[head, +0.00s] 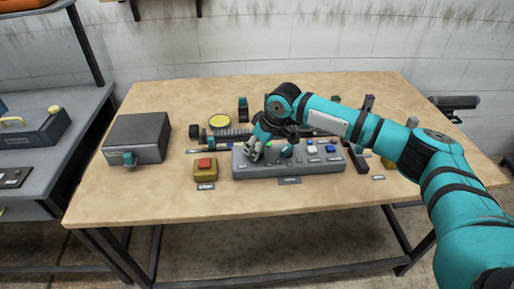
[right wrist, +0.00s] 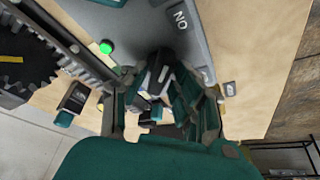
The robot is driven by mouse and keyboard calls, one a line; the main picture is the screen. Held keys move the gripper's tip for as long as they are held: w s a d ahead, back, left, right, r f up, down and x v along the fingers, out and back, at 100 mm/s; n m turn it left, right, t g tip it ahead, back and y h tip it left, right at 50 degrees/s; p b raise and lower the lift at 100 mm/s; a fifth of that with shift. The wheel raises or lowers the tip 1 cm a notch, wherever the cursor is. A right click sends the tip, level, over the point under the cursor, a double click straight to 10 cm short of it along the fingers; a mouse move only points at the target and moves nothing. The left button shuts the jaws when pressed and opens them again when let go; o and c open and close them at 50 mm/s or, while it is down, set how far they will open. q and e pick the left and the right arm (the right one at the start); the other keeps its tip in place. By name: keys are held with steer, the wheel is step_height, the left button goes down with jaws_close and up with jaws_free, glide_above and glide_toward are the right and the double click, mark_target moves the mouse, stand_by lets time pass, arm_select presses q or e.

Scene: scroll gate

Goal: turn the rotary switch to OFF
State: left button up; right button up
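A grey control panel (head: 308,168) stands near the front middle of the table, with a teal knob (head: 287,151) and several coloured buttons. My right gripper (head: 252,152) points down at the panel's left end and covers that part. In the right wrist view my right gripper (right wrist: 165,75) has its fingertips close together around a dark spot on the panel, beside an ON label (right wrist: 180,19) that reads upside down. My left gripper is not in view.
A grey box (head: 137,136) with a teal handle stands at the left. A yellow box with a red button (head: 205,168) sits left of the panel. A toothed rack (right wrist: 62,45) and a dark gear (right wrist: 22,75) lie behind it. The front left of the table is bare.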

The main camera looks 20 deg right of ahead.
jaws_close()
